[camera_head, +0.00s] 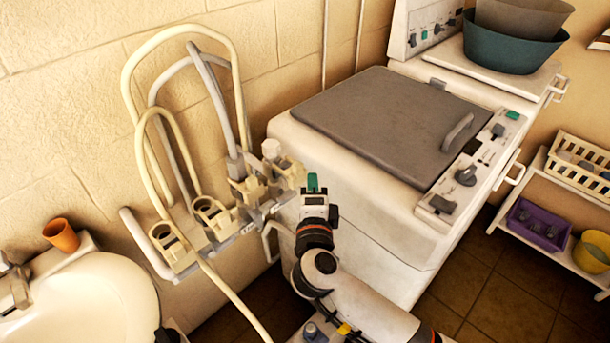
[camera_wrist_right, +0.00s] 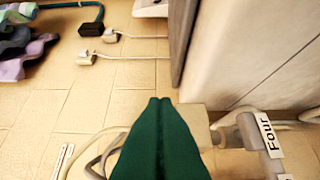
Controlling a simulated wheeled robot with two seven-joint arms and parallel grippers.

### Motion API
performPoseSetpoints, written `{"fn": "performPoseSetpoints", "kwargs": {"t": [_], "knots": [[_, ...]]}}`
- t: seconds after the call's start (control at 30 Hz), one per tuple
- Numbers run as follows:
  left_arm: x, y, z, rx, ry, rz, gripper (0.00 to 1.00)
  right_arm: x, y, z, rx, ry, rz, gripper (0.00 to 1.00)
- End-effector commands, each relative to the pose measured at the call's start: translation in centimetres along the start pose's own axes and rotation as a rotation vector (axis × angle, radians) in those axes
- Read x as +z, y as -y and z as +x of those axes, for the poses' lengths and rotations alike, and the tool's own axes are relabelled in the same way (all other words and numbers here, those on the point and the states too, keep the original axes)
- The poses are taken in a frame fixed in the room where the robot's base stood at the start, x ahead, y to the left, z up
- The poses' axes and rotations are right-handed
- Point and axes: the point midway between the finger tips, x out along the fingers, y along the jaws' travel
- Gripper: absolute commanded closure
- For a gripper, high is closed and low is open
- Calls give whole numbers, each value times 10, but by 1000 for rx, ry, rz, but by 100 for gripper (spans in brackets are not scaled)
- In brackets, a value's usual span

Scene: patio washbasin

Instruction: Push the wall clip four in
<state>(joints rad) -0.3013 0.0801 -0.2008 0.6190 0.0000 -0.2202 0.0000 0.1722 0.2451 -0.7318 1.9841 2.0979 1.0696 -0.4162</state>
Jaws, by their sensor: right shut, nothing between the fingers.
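A row of cream wall clips on a pale rail (camera_head: 222,238) is fixed to the wall left of the washing machine, with hoses running through and above it. The clip at the right end (camera_head: 290,172) is closest to my right gripper (camera_head: 313,183). In the right wrist view a grey piece with the label "Four" (camera_wrist_right: 268,133) shows at the lower right. My right gripper's green fingers (camera_wrist_right: 160,102) are shut and empty, to the left of that label. Whether they touch any clip cannot be told. My left gripper is not in view.
A white washing machine (camera_head: 345,215) with a grey lid stands close on the right. A white basin (camera_head: 95,300) and an orange cup (camera_head: 61,235) are at the left. Cream hoses (camera_head: 236,85) loop above the rail. Plugs (camera_wrist_right: 88,57) show on the wall in the wrist view.

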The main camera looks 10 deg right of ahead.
Motion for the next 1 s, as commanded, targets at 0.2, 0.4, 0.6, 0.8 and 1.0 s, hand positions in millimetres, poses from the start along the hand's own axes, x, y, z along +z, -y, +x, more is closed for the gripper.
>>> {"fn": "performPoseSetpoints", "kwargs": {"t": [0.2, 0.4, 0.6, 0.8, 1.0], "knots": [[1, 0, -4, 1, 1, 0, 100, -14, 0, 13, 0, 0, 0, 100], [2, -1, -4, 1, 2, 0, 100, -15, 0, 15, 0, 0, 0, 100], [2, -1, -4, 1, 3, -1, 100, -16, 0, 15, 0, 1, 1, 100], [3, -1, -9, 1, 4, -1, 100, -34, -1, 34, 1, 3, 1, 100], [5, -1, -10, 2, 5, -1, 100, -46, 0, 44, -1, -1, 1, 100]]}}
